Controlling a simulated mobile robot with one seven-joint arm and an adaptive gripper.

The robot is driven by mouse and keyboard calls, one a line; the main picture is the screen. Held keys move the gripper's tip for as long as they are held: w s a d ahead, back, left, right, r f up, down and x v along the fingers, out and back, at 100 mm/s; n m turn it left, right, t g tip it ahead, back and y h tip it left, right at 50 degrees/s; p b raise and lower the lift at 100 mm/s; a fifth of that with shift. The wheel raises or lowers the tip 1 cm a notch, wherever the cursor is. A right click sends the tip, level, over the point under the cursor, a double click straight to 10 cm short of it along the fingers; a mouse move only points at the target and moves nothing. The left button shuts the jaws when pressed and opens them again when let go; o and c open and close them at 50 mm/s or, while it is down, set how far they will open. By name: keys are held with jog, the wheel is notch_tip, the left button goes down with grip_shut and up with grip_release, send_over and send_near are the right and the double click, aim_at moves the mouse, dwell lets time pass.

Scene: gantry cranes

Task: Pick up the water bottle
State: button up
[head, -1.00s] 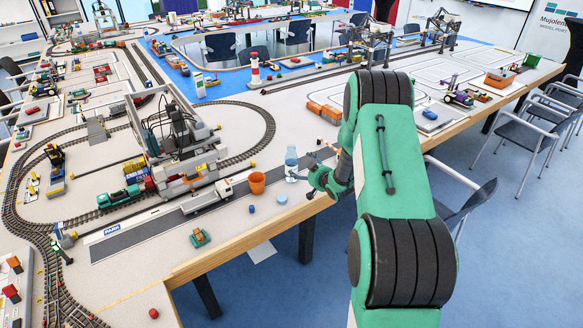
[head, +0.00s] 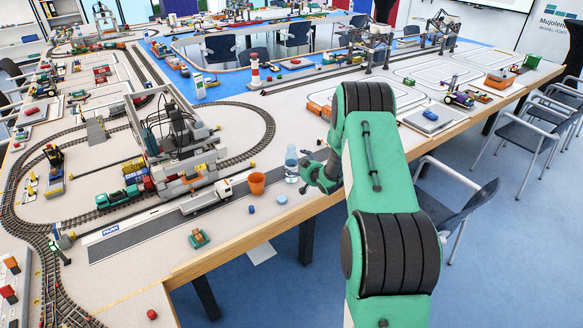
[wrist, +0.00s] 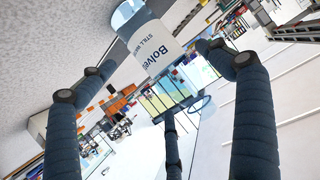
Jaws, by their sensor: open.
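The water bottle (head: 291,166) is clear with a pale cap and stands upright near the front edge of the long table. My gripper (head: 306,171) is open at its right side, very close to it. In the wrist view the bottle (wrist: 147,45) shows a white label with dark lettering, at the top of the picture. The dark open fingers of my gripper (wrist: 155,62) stand on either side of its label, with a third finger below. I cannot tell whether any finger touches it. Part of the bottle is cut off by the wrist view's upper edge.
An orange cup (head: 257,183) stands just left of the bottle. A light blue disc (head: 281,199) and a small blue piece (head: 251,209) lie in front. A white toy truck (head: 206,194) is farther left. Orange blocks (head: 318,109) lie behind to the right.

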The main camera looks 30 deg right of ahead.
aim_at(296, 158)
jog(key=shift+b+x, duration=0.8)
jog(key=shift+x, duration=1.75)
jog(key=shift+f, duration=0.1)
jog(key=c, duration=1.5)
jog(key=shift+r, duration=0.4)
jog(key=shift+r+p, duration=0.65)
jog(key=shift+r, duration=0.75)
jog(key=shift+s+a+r, duration=0.1)
jog(key=shift+s+r, duration=0.05)
jog(key=shift+s, duration=0.05)
jog(key=shift+s+a+r+p, duration=0.2)
jog(key=shift+s+a+p, duration=0.25)
jog(key=shift+s+a, duration=1.3)
jog(key=shift+s+a+r+p, duration=0.25)
jog(key=shift+s+a+p, duration=0.2)
jog(key=shift+s, duration=2.4)
jog(key=shift+s+a+r+p, duration=0.2)
jog(key=shift+s+a+p, duration=0.2)
jog(key=shift+s+a, duration=1.4)
jog(key=shift+s+d, duration=0.55)
jog(key=shift+s, duration=0.05)
